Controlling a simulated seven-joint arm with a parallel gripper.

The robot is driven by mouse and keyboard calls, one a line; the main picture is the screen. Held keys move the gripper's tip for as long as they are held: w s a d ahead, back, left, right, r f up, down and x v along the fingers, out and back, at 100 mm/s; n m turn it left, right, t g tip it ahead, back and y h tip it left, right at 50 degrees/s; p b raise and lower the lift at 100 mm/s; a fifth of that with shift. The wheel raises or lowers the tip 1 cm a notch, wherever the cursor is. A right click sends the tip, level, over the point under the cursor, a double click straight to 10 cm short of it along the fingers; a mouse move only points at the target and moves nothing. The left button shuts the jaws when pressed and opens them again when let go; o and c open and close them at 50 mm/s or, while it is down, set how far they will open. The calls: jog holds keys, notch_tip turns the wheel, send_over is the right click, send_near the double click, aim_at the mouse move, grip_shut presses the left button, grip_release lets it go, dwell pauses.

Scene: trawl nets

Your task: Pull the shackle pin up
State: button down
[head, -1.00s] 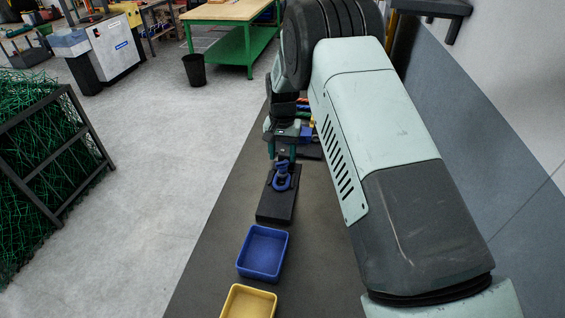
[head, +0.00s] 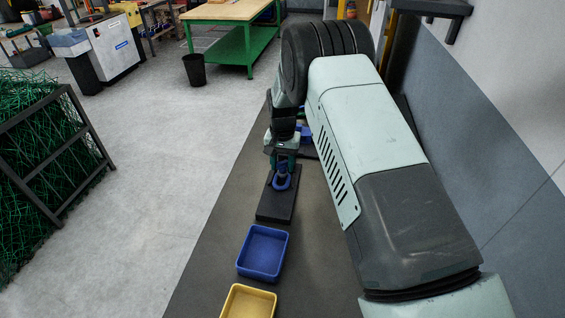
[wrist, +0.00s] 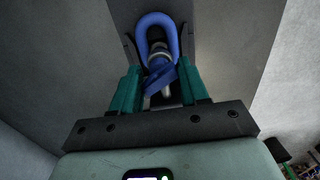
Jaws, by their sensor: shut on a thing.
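A blue shackle (head: 282,184) stands on a black base block (head: 275,208) on the dark bench. In the wrist view, the shackle's rounded bow (wrist: 144,36) rises beyond my fingers. The blue head of the shackle pin (wrist: 160,78) lies between the two teal fingers, with a pale metal shank partly showing near it. My gripper (head: 282,164) is at the top of the shackle in the head view, and it also shows in the wrist view (wrist: 159,84). It is shut on the pin. The fingers hide part of the pin, and how far it sits in the shackle is unclear.
A blue tray (head: 240,268) and a yellow tray (head: 231,304) stand on the bench (head: 205,280) on the near side of the block. A blue item (head: 304,132) lies behind the gripper, mostly hidden by my arm. A wall runs along the right.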

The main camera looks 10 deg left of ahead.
jog(key=shift+r, duration=1.8)
jog(key=c, duration=0.9)
grip_release()
notch_tip(320, 180, up, 11)
jog(key=shift+f, duration=0.1)
